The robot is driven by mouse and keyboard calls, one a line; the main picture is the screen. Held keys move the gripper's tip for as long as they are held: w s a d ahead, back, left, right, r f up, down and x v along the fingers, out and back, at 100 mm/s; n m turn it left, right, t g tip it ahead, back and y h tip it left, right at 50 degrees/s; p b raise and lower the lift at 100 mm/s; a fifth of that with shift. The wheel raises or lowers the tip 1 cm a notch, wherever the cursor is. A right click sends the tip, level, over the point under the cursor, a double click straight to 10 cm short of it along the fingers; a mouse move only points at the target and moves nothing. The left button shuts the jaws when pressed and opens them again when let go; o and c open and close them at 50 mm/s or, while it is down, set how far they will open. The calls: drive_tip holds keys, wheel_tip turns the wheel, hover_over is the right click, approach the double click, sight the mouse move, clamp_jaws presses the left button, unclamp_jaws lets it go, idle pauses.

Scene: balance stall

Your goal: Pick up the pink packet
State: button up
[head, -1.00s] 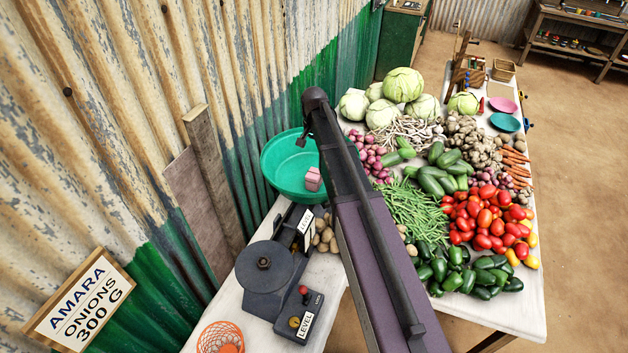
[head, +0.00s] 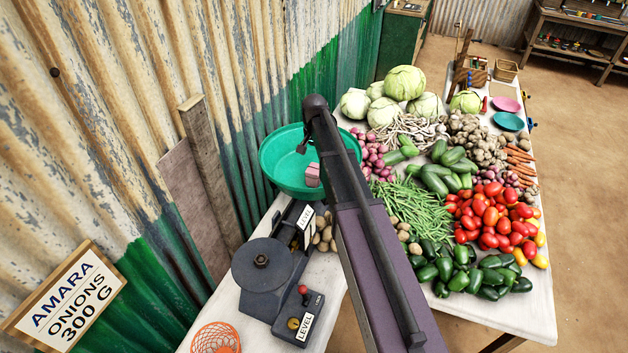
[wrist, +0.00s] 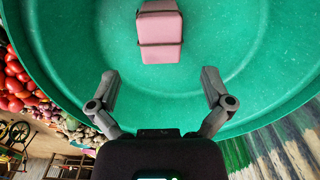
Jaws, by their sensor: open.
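The pink packet (head: 313,174) lies inside the green bowl (head: 272,160), near its right side in the head view. In the wrist view the pink packet (wrist: 160,33) is tied with dark bands and sits on the floor of the green bowl (wrist: 245,75). My gripper (wrist: 158,88) is open and empty. Its fingers point toward the packet, with a gap between the fingertips and the packet. In the head view my arm crosses the bowl's right edge, and only a small part of the gripper (head: 301,149) shows over the bowl.
A dark scale (head: 262,263) stands on the table in front of the bowl. An orange wire basket (head: 217,338) is at the near edge. Corrugated wall (head: 100,120) rises close on the left. Beans (head: 418,210), tomatoes (head: 490,215) and cabbages (head: 404,83) crowd the right.

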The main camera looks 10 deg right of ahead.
sight(314, 168)
drive_tip(key=shift+f+b, duration=1.2)
drive_tip(key=shift+f, duration=0.3)
drive_tip(key=shift+f+b, duration=2.6)
